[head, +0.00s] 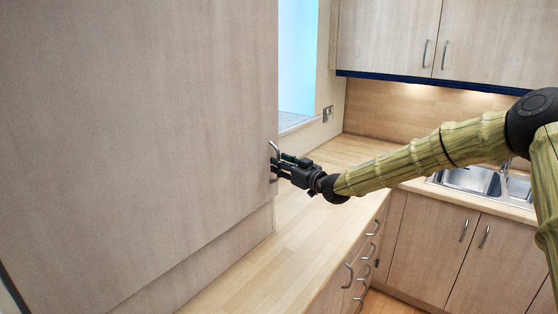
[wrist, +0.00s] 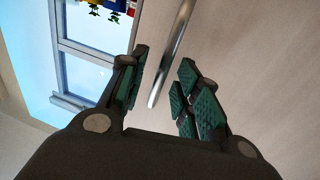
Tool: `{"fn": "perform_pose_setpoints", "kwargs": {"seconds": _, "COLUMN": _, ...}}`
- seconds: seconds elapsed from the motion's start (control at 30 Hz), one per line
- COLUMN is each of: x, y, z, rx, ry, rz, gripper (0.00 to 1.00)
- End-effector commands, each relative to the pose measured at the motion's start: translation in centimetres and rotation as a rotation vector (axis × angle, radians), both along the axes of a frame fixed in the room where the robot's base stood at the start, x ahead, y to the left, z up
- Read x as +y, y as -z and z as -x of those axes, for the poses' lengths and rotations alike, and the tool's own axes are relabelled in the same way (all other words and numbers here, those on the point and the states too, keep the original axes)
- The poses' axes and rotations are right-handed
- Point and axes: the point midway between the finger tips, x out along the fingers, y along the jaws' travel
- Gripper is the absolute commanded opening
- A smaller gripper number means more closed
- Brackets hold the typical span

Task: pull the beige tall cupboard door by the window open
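The beige tall cupboard door (head: 140,120) fills the left of the head view, beside the window (head: 297,60). It looks closed. Its curved metal handle (head: 274,150) is at the door's right edge. My gripper (head: 280,168) is at the handle, reaching in from the right. In the wrist view, the handle (wrist: 170,55) runs between the two green-padded fingers of my gripper (wrist: 160,88). Gaps show between the handle and the pads, so the fingers are open around it. The door's surface (wrist: 250,60) lies behind the handle.
A wooden worktop (head: 290,245) runs below my arm, with drawers (head: 362,265) under it. A sink (head: 470,180) is at the right, with lower cupboards (head: 435,240) below and wall cupboards (head: 440,40) above. A socket (head: 328,113) is on the wall by the window.

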Motion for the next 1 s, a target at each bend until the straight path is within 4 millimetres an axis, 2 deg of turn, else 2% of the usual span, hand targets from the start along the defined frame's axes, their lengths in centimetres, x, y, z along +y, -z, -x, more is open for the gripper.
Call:
{"fn": "perform_pose_setpoints", "kwargs": {"seconds": 0.13, "x": 0.84, "y": 0.03, "z": -0.75, "rx": 0.001, "ry": -0.001, "rz": 0.001, "gripper": 0.33}}
{"fn": "perform_pose_setpoints", "kwargs": {"seconds": 0.5, "x": 1.06, "y": 0.08, "z": -0.96, "rx": 0.001, "ry": -0.001, "rz": -0.001, "gripper": 0.33}}
{"fn": "perform_pose_setpoints", "kwargs": {"seconds": 0.67, "x": 1.06, "y": 0.08, "z": -0.96, "rx": 0.001, "ry": -0.001, "rz": -0.001, "gripper": 0.03}}
{"fn": "perform_pose_setpoints", "kwargs": {"seconds": 0.7, "x": 1.05, "y": 0.08, "z": -0.96, "rx": 0.001, "ry": -0.001, "rz": -0.001, "gripper": 0.0}}
{"fn": "perform_pose_setpoints", "kwargs": {"seconds": 1.0, "x": 1.06, "y": 0.08, "z": -0.85, "rx": 0.0, "ry": 0.0, "rz": 0.0, "gripper": 0.0}}
